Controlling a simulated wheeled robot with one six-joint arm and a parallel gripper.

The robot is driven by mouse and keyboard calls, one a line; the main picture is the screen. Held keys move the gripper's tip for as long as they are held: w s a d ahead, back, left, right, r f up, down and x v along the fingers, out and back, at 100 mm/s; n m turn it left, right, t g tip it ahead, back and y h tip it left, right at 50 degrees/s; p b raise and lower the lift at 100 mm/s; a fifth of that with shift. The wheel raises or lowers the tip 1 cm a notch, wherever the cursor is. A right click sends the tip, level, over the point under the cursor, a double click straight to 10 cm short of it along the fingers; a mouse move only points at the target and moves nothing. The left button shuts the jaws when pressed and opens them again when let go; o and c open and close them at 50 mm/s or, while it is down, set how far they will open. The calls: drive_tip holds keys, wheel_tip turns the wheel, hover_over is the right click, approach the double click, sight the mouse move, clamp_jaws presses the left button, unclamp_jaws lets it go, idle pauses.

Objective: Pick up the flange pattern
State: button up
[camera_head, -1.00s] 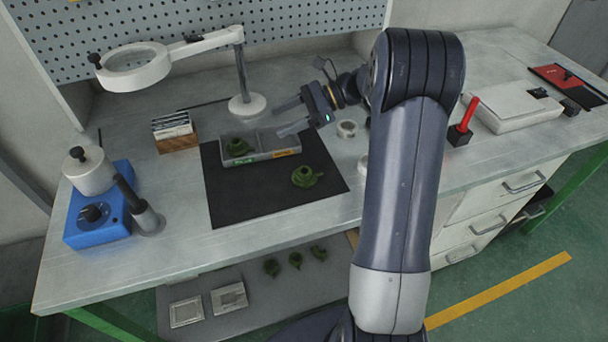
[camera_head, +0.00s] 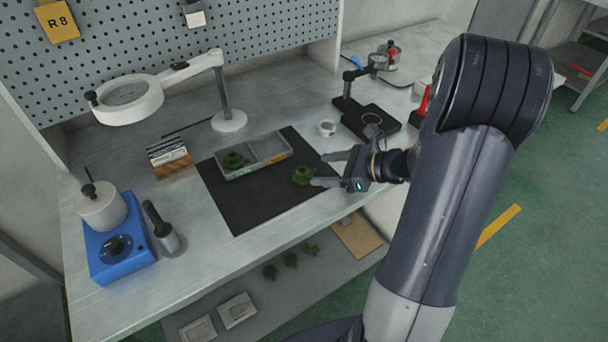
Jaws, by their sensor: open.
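A green flange pattern (camera_head: 303,175) lies on the right part of the black mat (camera_head: 240,212). Nothing is seen between the fingers.
A magnifier lamp (camera_head: 229,121) stands behind the tray. A card box (camera_head: 170,160), a blue wax heater (camera_head: 118,246) and a metal holder (camera_head: 168,238) stand at left. A small cup (camera_head: 327,128) and a black stand (camera_head: 368,118) are at the back right. More green patterns (camera_head: 290,259) lie on the lower shelf.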

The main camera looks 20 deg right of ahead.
sight(306, 171)
drive_tip(key=x, duration=0.6)
drive_tip(key=shift+a+f, duration=0.15)
drive_tip(key=shift+a, duration=0.15)
drive_tip(key=shift+c, duration=0.5)
drive_tip(key=c, duration=1)
